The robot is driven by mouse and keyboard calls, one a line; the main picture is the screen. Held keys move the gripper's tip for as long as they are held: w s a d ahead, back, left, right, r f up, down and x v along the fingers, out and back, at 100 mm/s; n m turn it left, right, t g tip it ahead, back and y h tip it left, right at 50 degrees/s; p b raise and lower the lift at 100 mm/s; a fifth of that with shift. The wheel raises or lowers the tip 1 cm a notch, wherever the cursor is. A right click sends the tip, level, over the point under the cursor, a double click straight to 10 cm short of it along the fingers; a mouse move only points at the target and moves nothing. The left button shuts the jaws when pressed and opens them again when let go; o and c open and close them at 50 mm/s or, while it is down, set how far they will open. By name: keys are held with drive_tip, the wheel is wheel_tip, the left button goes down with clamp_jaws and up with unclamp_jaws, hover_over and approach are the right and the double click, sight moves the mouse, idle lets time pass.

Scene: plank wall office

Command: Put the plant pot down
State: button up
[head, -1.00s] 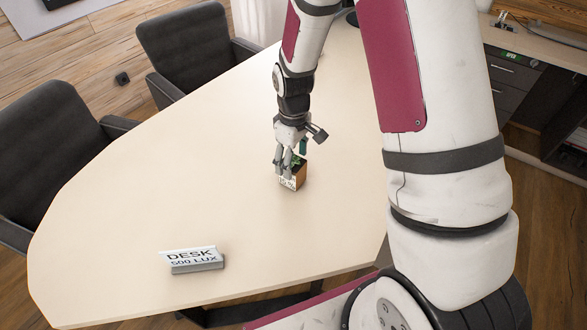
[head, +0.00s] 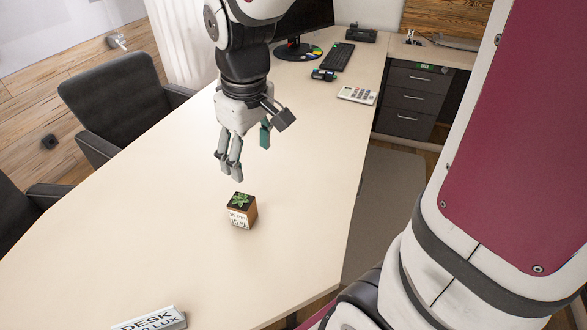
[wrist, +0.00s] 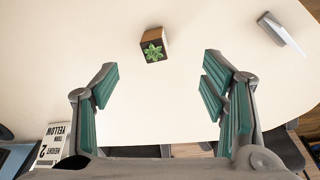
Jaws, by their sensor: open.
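The plant pot (head: 241,216) is a small brown cube with a white printed label and a green succulent on top. It stands upright on the pale desk (head: 150,240). My gripper (head: 231,165) is above it and apart from it, with open, empty fingers. In the wrist view the pot (wrist: 153,36) shows beyond and between the spread green-padded fingertips (wrist: 158,80), with bare desk around it.
The desk sign (head: 150,320) stands at the near edge and also shows in the wrist view (wrist: 280,33). Dark chairs (head: 115,98) line the left side. Desk around the pot is clear.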

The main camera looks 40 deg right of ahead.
drive_tip(key=s+r+m+t, duration=0.1)
drive_tip(key=s+r+m, duration=0.1)
drive_tip(key=s, duration=0.6)
drive_tip(key=s+r+m+t, duration=0.1)
drive_tip(key=s+r+m, duration=0.1)
drive_tip(key=s+r, duration=0.3)
drive_tip(key=s, duration=0.3)
drive_tip(key=shift+s, duration=0.15)
drive_tip(key=shift+r+t+p, duration=0.3)
drive_tip(key=shift+r+p, duration=0.4)
drive_tip(key=shift+r, duration=0.2)
